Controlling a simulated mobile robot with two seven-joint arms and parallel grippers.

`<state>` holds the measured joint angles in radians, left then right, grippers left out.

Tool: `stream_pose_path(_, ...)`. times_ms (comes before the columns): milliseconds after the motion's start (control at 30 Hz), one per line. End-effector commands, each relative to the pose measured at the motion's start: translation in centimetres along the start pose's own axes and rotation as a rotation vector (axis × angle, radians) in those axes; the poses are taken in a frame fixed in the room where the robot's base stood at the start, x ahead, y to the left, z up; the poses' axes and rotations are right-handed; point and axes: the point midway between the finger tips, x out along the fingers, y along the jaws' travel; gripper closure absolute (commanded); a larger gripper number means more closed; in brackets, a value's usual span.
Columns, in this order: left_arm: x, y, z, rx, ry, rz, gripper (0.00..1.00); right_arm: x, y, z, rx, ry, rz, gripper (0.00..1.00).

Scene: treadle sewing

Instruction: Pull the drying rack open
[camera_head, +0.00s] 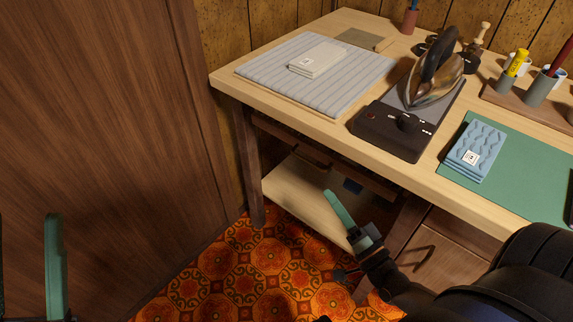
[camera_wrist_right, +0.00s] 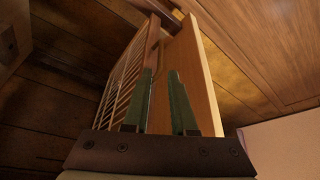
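The drying rack (camera_wrist_right: 121,78), a slatted light-wood frame, fills the middle of the right wrist view, beside a plain wooden board (camera_wrist_right: 203,83). In the head view, a pale wooden board (camera_head: 295,192) lies low under the table; I cannot tell whether it is part of the rack. My right gripper (camera_head: 332,198) is low in front of the table. In its wrist view the two green fingers (camera_wrist_right: 162,73) stand a little apart, pointing at the rack, with no object clearly held between them. My left gripper (camera_head: 28,225) is open at the left edge, far from the rack.
The table (camera_head: 315,122) carries a striped pad (camera_head: 315,85), folded cloth (camera_head: 318,60), iron (camera_head: 435,75), black iron stand (camera_head: 393,135) and green mat (camera_head: 523,180). A brown wooden panel (camera_head: 95,130) rises at left. The patterned floor (camera_head: 225,275) is clear between panel and table.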

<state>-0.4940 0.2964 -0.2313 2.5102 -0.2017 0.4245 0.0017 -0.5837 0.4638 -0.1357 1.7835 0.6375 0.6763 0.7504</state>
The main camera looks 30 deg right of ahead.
Motion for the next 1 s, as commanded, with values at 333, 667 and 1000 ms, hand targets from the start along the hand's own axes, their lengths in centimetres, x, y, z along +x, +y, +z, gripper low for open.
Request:
stream_pose_path(333, -0.8, 0.5, 0.8, -0.015, -0.002, 0.002, 0.5, 5.5, 0.0, -0.1, 0.001, 0.005, -0.006, 0.75)
stream_pose_path(667, -1.5, 0.9, 1.6, -0.035, -0.008, 0.003, 0.5, 11.1, 0.0, 0.0, 0.0, 0.003, -0.002, 0.75)
stream_pose_path(1000, -1.6, 0.9, 1.7, -0.04, -0.01, 0.002, 0.5, 12.4, 0.0, 0.0, -0.001, -0.001, 0.001, 0.75)
